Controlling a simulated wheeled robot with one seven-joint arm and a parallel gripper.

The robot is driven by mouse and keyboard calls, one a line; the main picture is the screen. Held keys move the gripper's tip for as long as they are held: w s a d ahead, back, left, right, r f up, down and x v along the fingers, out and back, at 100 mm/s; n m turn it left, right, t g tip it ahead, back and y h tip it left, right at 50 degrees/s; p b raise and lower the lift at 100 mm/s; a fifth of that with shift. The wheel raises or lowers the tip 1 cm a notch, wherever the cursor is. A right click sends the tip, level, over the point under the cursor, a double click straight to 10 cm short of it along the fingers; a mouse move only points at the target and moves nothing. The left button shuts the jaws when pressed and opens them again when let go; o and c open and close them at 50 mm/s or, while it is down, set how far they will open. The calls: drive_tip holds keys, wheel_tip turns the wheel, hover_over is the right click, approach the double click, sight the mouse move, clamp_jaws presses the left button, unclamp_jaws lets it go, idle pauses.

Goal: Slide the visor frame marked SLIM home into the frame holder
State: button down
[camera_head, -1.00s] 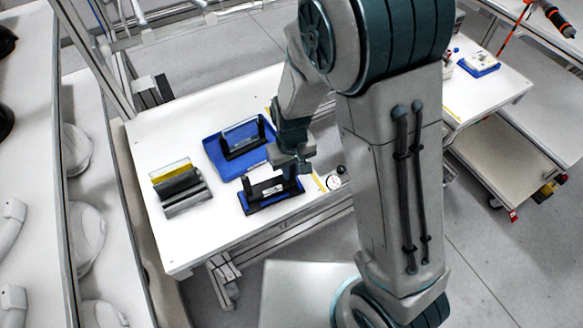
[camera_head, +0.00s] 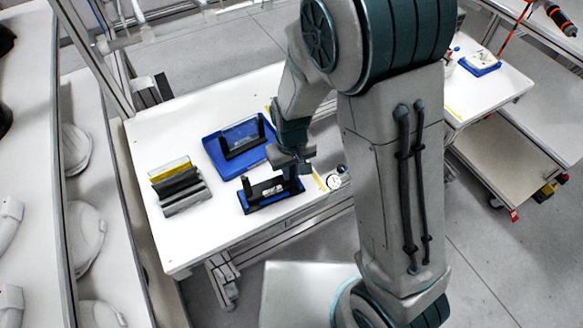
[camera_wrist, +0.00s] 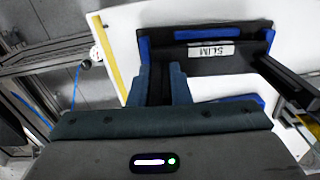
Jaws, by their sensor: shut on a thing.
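The visor frame marked SLIM (camera_wrist: 230,64) is a dark bar with a white label, which reads upside down in the wrist view. In the head view its dark panel (camera_head: 256,191) with the pale label lies low between the black uprights of the frame holder (camera_head: 247,206), which has a blue base. Blue parts of the holder (camera_wrist: 144,50) also border the bar in the wrist view. My gripper (camera_head: 293,167) is at the right end of the holder, its fingers (camera_wrist: 160,84) shut on a dark part of the frame. The fingers hide that end; whether the frame is fully seated cannot be told.
A blue tray (camera_head: 214,153) with another black stand lies just behind the holder. A grey rack (camera_head: 186,203) with grey and yellow-edged panels stands to the left. A round dial (camera_head: 334,181) sits near the right table edge. The front left of the table is clear.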

drive_tip(key=shift+f+b, duration=0.65)
drive_tip(key=shift+f, duration=0.15)
drive_tip(key=c, duration=1.3)
unclamp_jaws()
drive_tip(key=shift+o, duration=0.2)
wheel_tip(320, 180, up, 14)
drive_tip(key=shift+f, duration=0.1)
